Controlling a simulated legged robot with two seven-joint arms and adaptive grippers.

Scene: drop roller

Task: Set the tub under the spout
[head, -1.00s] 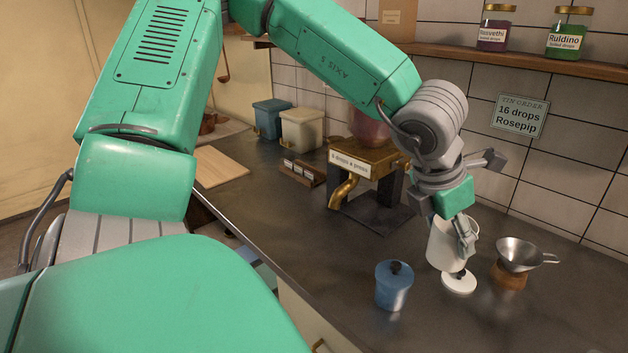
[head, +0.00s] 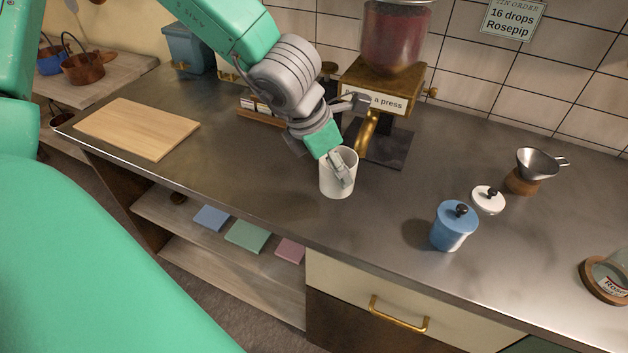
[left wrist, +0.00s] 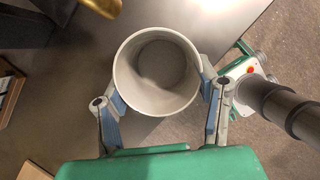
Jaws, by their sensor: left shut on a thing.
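My left gripper (head: 339,166) is shut on an open white tub (head: 335,186). In the left wrist view, the gripper's two fingers (left wrist: 163,97) press on opposite sides of the tub (left wrist: 157,108), which looks empty. The tub is upright, in front of the brass spout (head: 367,131) of the drop dispenser (head: 390,75) and a little to its left. It is not under the spout. I cannot tell whether the tub touches the counter. A dark plate (head: 384,150) lies below the spout. My right gripper is not in view.
A blue lidded tub (head: 454,228), a loose white lid (head: 488,200) and a metal funnel on a wooden stand (head: 537,164) are to the right. A cutting board (head: 138,128) lies left. The counter's front edge is close to the tub.

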